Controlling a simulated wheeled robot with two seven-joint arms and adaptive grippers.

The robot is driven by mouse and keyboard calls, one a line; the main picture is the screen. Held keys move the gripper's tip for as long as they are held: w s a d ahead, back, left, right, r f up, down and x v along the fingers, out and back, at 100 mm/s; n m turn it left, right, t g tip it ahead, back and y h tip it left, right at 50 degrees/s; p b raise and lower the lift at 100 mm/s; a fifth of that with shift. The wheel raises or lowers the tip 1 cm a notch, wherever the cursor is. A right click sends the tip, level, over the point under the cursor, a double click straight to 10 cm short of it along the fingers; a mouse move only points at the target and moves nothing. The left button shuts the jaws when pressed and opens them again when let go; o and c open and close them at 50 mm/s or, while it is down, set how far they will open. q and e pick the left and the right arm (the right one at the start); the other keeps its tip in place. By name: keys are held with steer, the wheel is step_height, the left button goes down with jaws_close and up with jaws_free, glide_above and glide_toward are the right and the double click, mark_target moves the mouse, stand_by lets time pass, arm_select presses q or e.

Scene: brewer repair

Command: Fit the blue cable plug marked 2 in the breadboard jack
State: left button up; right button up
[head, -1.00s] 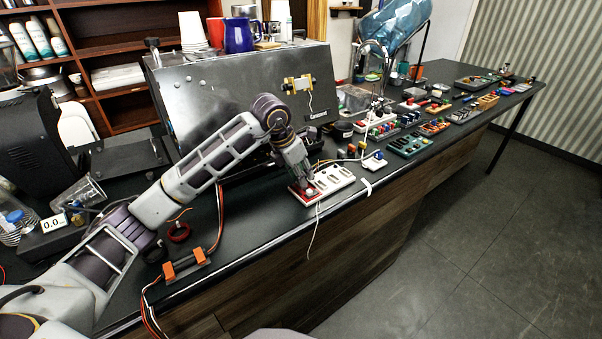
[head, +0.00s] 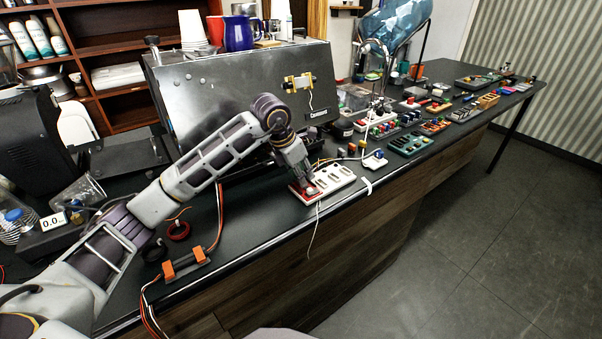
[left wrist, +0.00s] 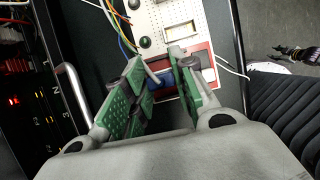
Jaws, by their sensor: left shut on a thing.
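The white breadboard (head: 340,176) with a red end lies near the bench's front edge; it also fills the upper middle of the left wrist view (left wrist: 160,22). My left gripper (head: 309,187) is down at the red end. In the left wrist view its green-padded fingers (left wrist: 162,84) are closed around a small blue plug (left wrist: 158,81), just over or at the red part (left wrist: 201,62). The fingers hide most of the plug and the jack, so I cannot tell whether the plug is seated. No number on it is readable. My right gripper is not in view.
A dark metal panel (head: 240,105) stands close behind the breadboard. A white cable (head: 313,232) hangs over the front edge. A small white block with a blue part (head: 375,160) and several component boards (head: 410,144) lie to the right. An orange connector (head: 187,262) lies at left.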

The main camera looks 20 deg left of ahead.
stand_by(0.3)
arm_select(q)
steer(key=o, duration=0.9)
steer(key=shift+r, duration=0.1)
steer(key=shift+v, duration=5.95)
step_height(320, 180, up, 9)
steer(key=p, duration=0.9)
steer(key=shift+r+p, duration=0.5)
